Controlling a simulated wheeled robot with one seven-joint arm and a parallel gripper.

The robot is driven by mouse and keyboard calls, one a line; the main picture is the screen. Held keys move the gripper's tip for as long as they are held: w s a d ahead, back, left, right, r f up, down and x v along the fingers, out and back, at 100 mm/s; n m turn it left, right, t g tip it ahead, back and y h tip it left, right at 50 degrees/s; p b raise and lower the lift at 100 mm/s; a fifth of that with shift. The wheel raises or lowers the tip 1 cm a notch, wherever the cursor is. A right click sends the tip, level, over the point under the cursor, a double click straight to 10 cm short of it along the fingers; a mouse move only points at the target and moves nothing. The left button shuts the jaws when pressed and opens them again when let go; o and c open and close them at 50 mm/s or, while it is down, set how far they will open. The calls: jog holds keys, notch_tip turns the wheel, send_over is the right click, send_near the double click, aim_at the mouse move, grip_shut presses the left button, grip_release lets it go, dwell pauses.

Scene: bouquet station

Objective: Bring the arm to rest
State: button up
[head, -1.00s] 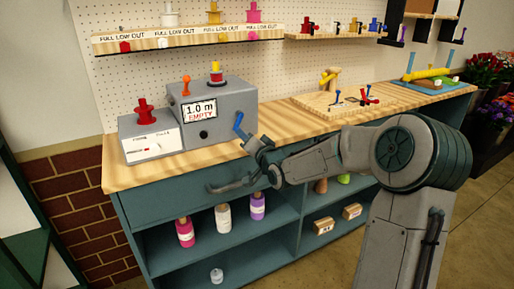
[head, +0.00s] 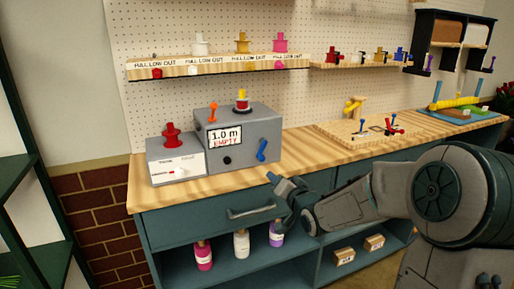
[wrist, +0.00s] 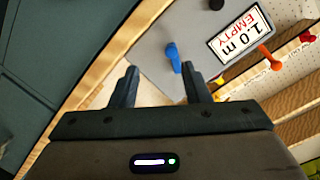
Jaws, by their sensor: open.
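My gripper (wrist: 160,85) is open and empty in the wrist view, its two dark fingers apart. In the head view my gripper (head: 272,184) is in front of the wooden counter's front edge, near the drawer handle. A grey machine (head: 230,150) with a sign reading "1.0 m EMPTY" (head: 226,137) stands on the counter behind it. The machine's blue lever (head: 262,150) is on its right front; the lever also shows in the wrist view (wrist: 174,58), beyond the fingers and apart from them.
The wooden counter (head: 305,143) carries a smaller grey box (head: 177,160) with a red knob and, further right, a wooden board (head: 350,134) with small tools. A drawer handle (head: 250,212) juts from the teal cabinet. Bottles (head: 241,243) stand on the shelf below. Floor in front shows little.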

jog(key=s+r+n+g+h+p, duration=0.1)
jog(key=s+r+g+p, duration=0.1)
jog(key=s, duration=0.9)
jog(key=s+d+r+n+g+h+p, duration=0.1)
jog(key=s+g+p, duration=0.4)
jog(key=s, duration=0.6)
jog(key=s+d+r+n+g+h+p, duration=0.1)
jog(key=s+r+g+p, duration=0.3)
jog(key=s, duration=0.7)
jog(key=shift+s+n+g+h, duration=0.25)
jog(key=shift+n+g+h, duration=0.45)
jog(key=shift+g+h, duration=0.25)
jog(key=shift+d+r, duration=0.1)
